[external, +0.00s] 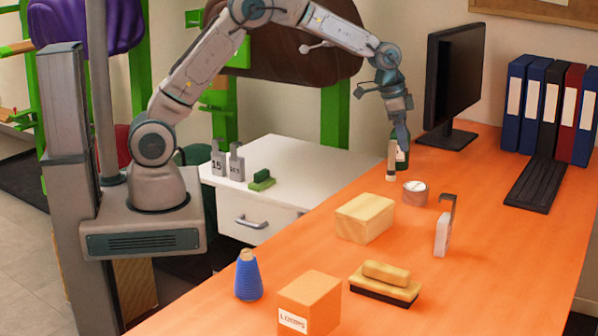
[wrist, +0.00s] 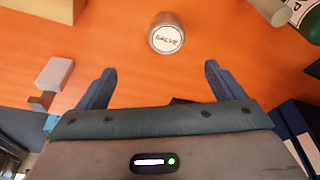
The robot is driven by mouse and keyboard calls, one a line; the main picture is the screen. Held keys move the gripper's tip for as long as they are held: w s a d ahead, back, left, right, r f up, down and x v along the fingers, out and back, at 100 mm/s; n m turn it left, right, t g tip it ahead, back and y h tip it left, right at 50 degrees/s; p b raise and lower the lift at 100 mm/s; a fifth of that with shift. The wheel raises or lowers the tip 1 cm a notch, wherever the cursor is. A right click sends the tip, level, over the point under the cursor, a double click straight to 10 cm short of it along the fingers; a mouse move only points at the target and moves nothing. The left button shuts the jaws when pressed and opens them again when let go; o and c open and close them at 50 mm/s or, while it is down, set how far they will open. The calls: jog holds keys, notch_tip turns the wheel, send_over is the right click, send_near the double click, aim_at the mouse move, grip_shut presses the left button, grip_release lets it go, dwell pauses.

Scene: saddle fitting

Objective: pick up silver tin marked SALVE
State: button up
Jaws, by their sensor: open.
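The silver tin (external: 415,193) is a short round tin standing on the orange table, behind and right of the pale yellow block. In the wrist view the tin (wrist: 166,36) shows its round white lid label with dark lettering, too small to read surely. My gripper (wrist: 158,75) is open and empty, its two blue-grey fingers spread. The tin lies ahead of the fingertips, roughly centred between them in the picture, and apart from them. In the external view my gripper (external: 401,135) is above the table near a dark green bottle, and its fingertips are hard to make out.
A dark green bottle (external: 403,158) and a pale cylinder (external: 391,165) stand close behind the tin. A pale yellow block (external: 365,218) and a white-grey tool (external: 442,232) stand nearer. A monitor (external: 452,85) is at the back.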

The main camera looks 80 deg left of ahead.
aim_at(414, 186)
jog(key=x, duration=0.3)
jog(key=w+x, duration=0.1)
jog(key=x, duration=0.6)
jog(key=shift+w+f+p, duration=0.15)
jog(key=shift+w+p, duration=0.15)
jog(key=shift+p, duration=0.05)
jog(key=shift+s+a+p+x, duration=0.1)
jog(key=shift+p+x, duration=0.1)
jog(key=shift+x, duration=0.7)
jog(key=shift+s+a+p+x, duration=0.1)
jog(key=shift+a+p+x, duration=0.05)
jog(key=shift+x, duration=0.75)
jog(key=shift+a+p+x, duration=0.1)
jog(key=shift+p+x, duration=0.1)
jog(key=shift+x, duration=0.65)
jog(key=shift+f, duration=0.1)
jog(key=c, duration=1.2)
